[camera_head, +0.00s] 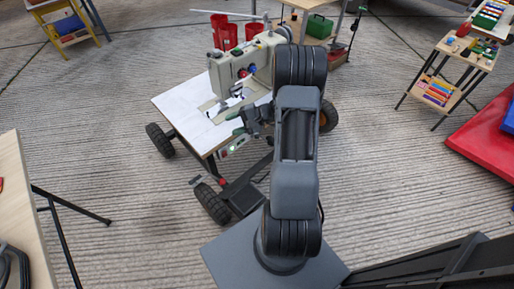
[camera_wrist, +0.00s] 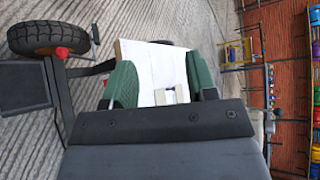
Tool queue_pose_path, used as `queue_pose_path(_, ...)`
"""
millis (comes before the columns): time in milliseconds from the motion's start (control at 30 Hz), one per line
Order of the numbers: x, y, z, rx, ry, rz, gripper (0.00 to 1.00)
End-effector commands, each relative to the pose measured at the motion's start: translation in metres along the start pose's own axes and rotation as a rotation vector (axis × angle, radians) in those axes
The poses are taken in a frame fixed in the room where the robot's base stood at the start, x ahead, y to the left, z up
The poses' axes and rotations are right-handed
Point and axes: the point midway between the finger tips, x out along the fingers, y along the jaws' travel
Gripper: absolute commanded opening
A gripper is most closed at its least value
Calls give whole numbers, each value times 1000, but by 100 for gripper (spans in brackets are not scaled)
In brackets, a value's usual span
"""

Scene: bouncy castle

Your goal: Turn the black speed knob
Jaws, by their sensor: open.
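A cream sewing machine (camera_head: 232,75) stands on a white-topped wheeled table (camera_head: 180,105). A small pale control box (camera_head: 236,147) with a green spot sits at the table's front edge. I cannot make out the black speed knob for certain. My gripper (camera_head: 246,122) is at the table's front edge, near that box. In the wrist view, my gripper (camera_wrist: 162,82) is open, with green-padded fingers apart and nothing seen held. The white tabletop (camera_wrist: 150,62) and a small pale part (camera_wrist: 172,95) show between the fingers. The gripper body hides what lies lower.
The table has black wheels (camera_head: 212,204) near my base. Red buckets (camera_head: 225,32) and a green box (camera_head: 319,26) stand behind it. A wooden table (camera_head: 15,200) is at the left, a toy stand (camera_head: 450,65) and red mat (camera_head: 488,135) at the right. Ribbed floor lies clear between.

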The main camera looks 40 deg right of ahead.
Motion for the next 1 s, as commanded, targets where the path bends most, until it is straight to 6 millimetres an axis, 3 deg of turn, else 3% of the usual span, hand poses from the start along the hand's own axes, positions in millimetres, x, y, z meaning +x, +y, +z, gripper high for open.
queue_pose_path(33,1,48,-41,57,54,-104,52)
queue_pose_path(200,-22,140,-128,157,266,-401,52)
queue_pose_path(400,-48,230,-184,215,490,-612,52)
queue_pose_path(500,-58,259,-196,229,566,-668,52)
queue_pose_path(600,-61,275,-204,236,611,-698,52)
queue_pose_path(700,-60,279,-211,238,631,-711,52)
queue_pose_path(1000,-28,252,-244,237,633,-713,52)
